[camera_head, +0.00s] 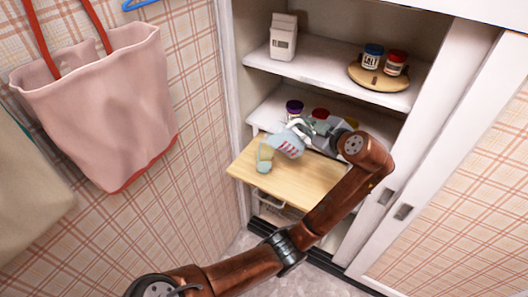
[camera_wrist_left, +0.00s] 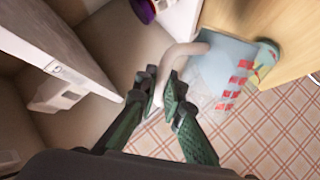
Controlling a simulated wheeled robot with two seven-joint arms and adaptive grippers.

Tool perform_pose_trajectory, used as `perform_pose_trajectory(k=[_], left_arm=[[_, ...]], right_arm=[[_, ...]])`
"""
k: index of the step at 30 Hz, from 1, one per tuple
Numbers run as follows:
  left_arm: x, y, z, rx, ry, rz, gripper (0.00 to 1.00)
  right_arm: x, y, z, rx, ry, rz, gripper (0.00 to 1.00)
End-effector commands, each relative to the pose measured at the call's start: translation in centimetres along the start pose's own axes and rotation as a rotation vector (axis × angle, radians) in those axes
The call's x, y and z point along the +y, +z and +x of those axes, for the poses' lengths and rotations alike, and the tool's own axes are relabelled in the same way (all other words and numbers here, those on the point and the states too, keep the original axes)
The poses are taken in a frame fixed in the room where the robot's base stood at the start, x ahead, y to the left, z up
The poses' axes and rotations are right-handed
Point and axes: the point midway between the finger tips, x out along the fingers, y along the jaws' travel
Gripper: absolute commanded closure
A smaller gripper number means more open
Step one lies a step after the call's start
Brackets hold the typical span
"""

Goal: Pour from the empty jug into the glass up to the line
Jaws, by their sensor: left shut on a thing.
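The jug (camera_head: 288,144) is pale blue with red marks and a light handle. It leans over to the left above a pull-out wooden board, its upper end close to the glass. The glass (camera_head: 264,160) is small, pale blue and yellowish, and stands on the board; its line and contents are too small to tell. My left gripper (camera_head: 308,127) is shut on the jug's handle. In the left wrist view the gripper (camera_wrist_left: 168,90) closes around the handle, with the jug (camera_wrist_left: 222,68) beyond it and the glass (camera_wrist_left: 267,58) partly hidden behind the jug. My right gripper is not in view.
The wooden board (camera_head: 285,188) sticks out of a white cupboard. Jars, one purple-lidded (camera_head: 294,107), stand on the shelf behind. A carton (camera_head: 283,37) and a round board with two jars (camera_head: 378,76) are above. A pink bag (camera_head: 105,105) hangs at left.

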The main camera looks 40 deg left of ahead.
Motion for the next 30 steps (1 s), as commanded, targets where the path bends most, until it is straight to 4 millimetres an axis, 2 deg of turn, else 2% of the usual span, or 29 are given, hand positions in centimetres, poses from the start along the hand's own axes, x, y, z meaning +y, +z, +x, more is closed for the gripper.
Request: perform_pose_trajectory(k=[30], left_arm=[[-0.06,-0.28,0.05,-0.016,0.001,-0.027,1.00]], right_arm=[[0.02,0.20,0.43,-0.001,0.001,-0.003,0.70]])
